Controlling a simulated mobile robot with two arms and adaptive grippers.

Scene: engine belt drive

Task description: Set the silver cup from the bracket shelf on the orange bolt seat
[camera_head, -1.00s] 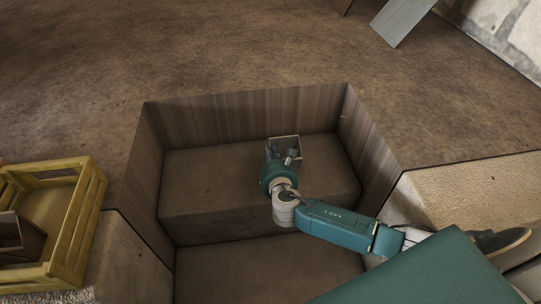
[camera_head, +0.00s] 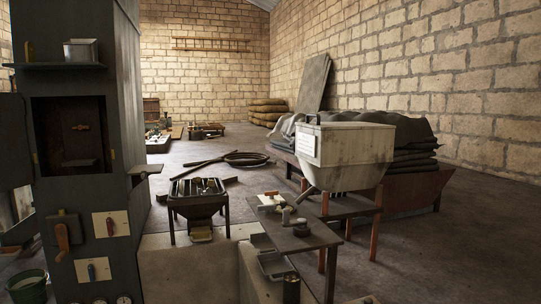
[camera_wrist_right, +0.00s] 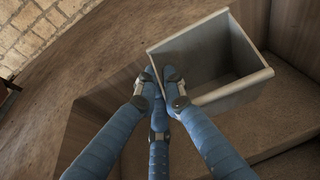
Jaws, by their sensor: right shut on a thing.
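In the head view, a silver square cup (camera_head: 81,50) stands upright on a dark bracket shelf (camera_head: 50,66) on the tall cabinet at upper left. In the right wrist view, my right gripper (camera_wrist_right: 163,88) is shut on the near rim of a grey, square, open-topped container (camera_wrist_right: 215,60). Its inside looks empty, and it is apart from the shelf cup. My right gripper does not show in the head view now. My left gripper is in no current view. I cannot make out an orange bolt seat.
A green bucket (camera_head: 27,288) is at lower left.

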